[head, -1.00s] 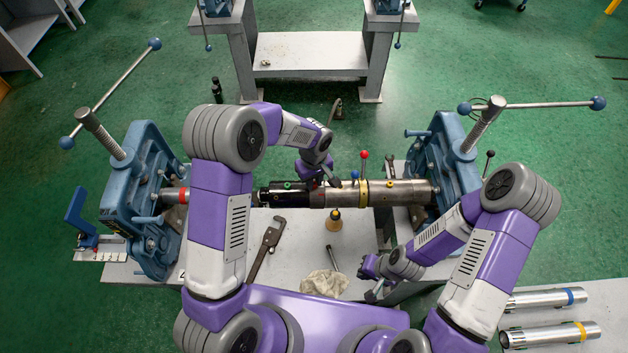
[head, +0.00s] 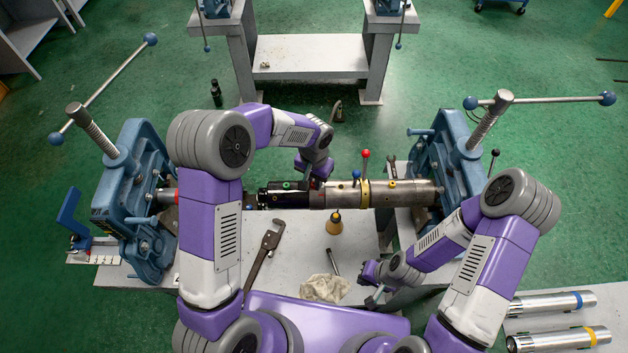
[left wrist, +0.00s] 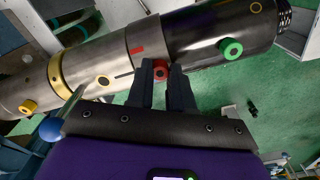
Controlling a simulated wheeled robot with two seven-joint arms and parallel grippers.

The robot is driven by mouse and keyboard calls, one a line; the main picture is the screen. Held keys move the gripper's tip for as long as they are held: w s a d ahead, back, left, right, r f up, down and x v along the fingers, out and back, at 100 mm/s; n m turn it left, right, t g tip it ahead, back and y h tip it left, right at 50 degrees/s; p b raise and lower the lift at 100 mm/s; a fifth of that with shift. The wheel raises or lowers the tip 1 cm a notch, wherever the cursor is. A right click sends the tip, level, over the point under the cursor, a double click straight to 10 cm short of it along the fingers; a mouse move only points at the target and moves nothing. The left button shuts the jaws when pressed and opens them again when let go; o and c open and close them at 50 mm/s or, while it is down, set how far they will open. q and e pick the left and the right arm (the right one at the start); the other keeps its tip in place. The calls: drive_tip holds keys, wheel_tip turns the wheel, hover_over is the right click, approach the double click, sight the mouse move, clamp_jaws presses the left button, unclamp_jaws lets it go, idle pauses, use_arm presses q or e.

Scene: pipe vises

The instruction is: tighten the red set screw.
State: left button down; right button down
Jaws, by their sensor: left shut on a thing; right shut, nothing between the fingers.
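The red set screw (left wrist: 160,69) shows in the left wrist view on the lower side of the steel and black tool body (left wrist: 140,50). My left gripper (left wrist: 168,75) is shut on it, one dark finger on each side. In the head view my left gripper (head: 317,184) is over the middle of the tool body (head: 322,195), and the arm hides the screw. A green screw (left wrist: 231,48) and a yellow screw (left wrist: 28,105) sit apart on either side.
Blue vises stand at left (head: 128,195) and right (head: 445,150), with long bar handles. A red-balled lever (head: 366,155) rises beside my left gripper.

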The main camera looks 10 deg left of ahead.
use_arm(q)
drive_tip(key=m, duration=0.5)
drive_tip(key=shift+r+m, duration=0.15)
drive_tip(key=shift+m, duration=0.15)
drive_tip(key=m, duration=0.5)
drive_tip(key=shift+w, duration=0.1)
drive_tip(key=m+p, duration=0.1)
drive_tip(key=m, duration=0.4)
drive_tip(key=shift+r+m, duration=0.1)
drive_tip(key=shift+m, duration=0.3)
drive_tip(key=m+p, duration=0.1)
drive_tip(key=m, duration=0.4)
drive_tip(key=shift+w+p, duration=0.1)
drive_tip(key=shift+p, duration=0.2)
drive_tip(key=shift+m, duration=0.3)
drive_tip(key=c, duration=1.4)
unclamp_jaws()
drive_tip(key=o, duration=0.4)
